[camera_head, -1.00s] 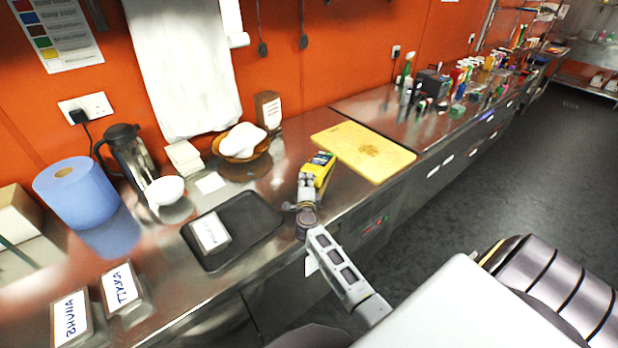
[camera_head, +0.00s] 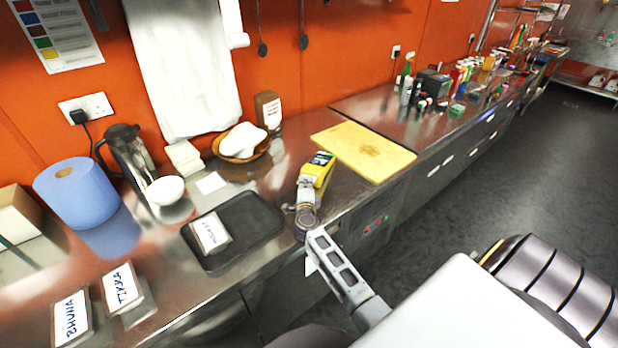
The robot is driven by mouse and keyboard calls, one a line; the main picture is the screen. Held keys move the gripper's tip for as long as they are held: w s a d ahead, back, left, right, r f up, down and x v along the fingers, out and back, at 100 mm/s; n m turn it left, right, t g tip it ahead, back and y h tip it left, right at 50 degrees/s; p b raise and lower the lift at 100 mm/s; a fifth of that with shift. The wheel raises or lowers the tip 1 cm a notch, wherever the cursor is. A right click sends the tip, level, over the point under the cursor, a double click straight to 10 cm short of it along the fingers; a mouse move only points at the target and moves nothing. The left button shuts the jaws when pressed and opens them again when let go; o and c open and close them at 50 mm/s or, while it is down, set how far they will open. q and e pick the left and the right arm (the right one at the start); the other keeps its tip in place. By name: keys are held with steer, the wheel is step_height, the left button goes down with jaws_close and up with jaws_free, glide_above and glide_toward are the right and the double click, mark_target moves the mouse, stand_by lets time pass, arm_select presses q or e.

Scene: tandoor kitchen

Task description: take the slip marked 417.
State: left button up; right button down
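My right gripper (camera_head: 305,187) is above the counter's front edge, just in front of a yellow object with a dark panel (camera_head: 318,168). The fingers are small and overlap that object, so I cannot tell whether they are open or touching it. I cannot read 417 anywhere. A small blank-looking white slip (camera_head: 211,183) lies on the counter beside the white bowl. Another small white piece (camera_head: 311,266) shows at the counter front, partly behind my arm. My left gripper is not in view.
A black tray (camera_head: 262,233) holds a lettered white card (camera_head: 210,233). A blue paper roll (camera_head: 78,193), a flask (camera_head: 128,158) and a bowl (camera_head: 165,190) stand behind. A yellow board (camera_head: 365,150) lies right. Bottles crowd the far counter.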

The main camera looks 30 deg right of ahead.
steer(key=shift+s+a+r+p, duration=0.1)
steer(key=shift+s+a+p, duration=0.15)
steer(key=shift+s+a, duration=0.35)
steer(key=shift+s+a+p, duration=0.2)
steer(key=shift+s+a, duration=0.15)
steer(key=shift+a, duration=0.4)
steer(key=shift+s+a+r+p, duration=0.1)
steer(key=shift+s+a+p, duration=0.15)
steer(key=shift+s+a, duration=0.35)
steer(key=shift+w+a, duration=0.1)
steer(key=shift+w, duration=0.05)
stand_by(0.4)
steer(key=shift+s+a+r+p, duration=0.15)
steer(key=shift+a+r+p, duration=0.05)
steer(key=shift+r+p, duration=0.5)
steer(key=shift+s+a+r+p, duration=0.2)
steer(key=shift+r+p, duration=0.35)
steer(key=shift+p, duration=0.2)
steer(key=r, duration=0.1)
steer(key=p, duration=0.1)
steer(key=r, duration=0.1)
steer(key=shift+s+a+r+p, duration=0.25)
steer(key=shift+a+r+p, duration=0.05)
steer(key=shift+a+p, duration=0.1)
